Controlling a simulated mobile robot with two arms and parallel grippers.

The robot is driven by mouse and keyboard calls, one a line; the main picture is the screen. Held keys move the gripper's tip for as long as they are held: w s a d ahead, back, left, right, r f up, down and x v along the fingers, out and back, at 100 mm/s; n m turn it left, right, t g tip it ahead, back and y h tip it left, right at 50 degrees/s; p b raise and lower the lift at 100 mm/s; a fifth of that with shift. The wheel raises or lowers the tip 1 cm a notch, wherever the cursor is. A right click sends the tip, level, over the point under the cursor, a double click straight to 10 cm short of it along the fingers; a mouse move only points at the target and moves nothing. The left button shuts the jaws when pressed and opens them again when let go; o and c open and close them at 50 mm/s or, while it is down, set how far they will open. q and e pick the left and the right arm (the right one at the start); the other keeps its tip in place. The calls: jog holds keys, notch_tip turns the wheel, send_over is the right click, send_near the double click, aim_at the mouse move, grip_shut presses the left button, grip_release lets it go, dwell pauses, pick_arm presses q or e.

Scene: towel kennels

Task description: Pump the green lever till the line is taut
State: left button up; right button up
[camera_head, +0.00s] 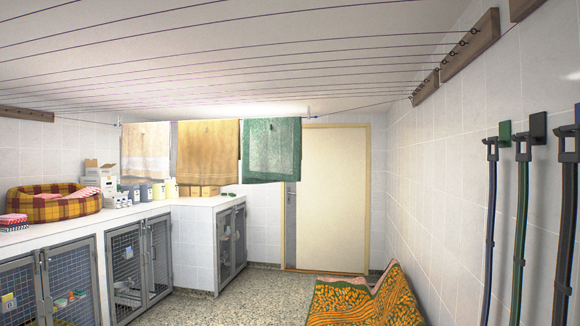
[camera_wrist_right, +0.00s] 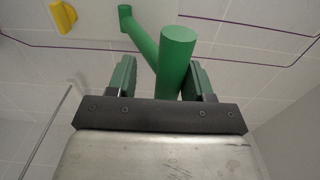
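The green lever (camera_wrist_right: 177,62) fills the upper middle of the right wrist view. It is a thick round bar, and a slanting arm joins it to a smaller green end at the wall. My right gripper (camera_wrist_right: 160,75) is open, with its green fingers on either side of the bar. A gap shows on the bar's left, and the right finger is close to it. Contact cannot be told. Purple lines (camera_wrist_right: 270,52) run along the wall behind. In the head view several thin lines (camera_head: 250,68) cross under the ceiling. No gripper shows in the head view.
Three towels hang at the back: white (camera_head: 146,150), mustard (camera_head: 208,152) and green (camera_head: 272,150). Kennels (camera_head: 140,262) line the left under a counter. A patterned orange-green cloth (camera_head: 362,303) is at lower right. Dark strap-like pieces (camera_head: 522,215) hang on the right wall.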

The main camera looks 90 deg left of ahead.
jog(key=shift+w+a+r+p, duration=0.1)
jog(key=shift+a+r+p, duration=0.15)
jog(key=shift+r, duration=0.3)
jog(key=shift+a+r+p, duration=0.15)
jog(key=shift+r+p, duration=0.05)
jog(key=shift+r, duration=0.3)
pick_arm(q)
jog(key=shift+r, duration=0.9)
pick_arm(e)
jog(key=shift+d, duration=0.1)
jog(key=shift+r, duration=0.1)
jog(key=shift+d, duration=0.4)
pick_arm(q)
jog(key=shift+f+b, duration=0.75)
jog(key=shift+b, duration=0.05)
pick_arm(e)
jog(key=v, duration=0.8)
jog(key=shift+a, duration=0.1)
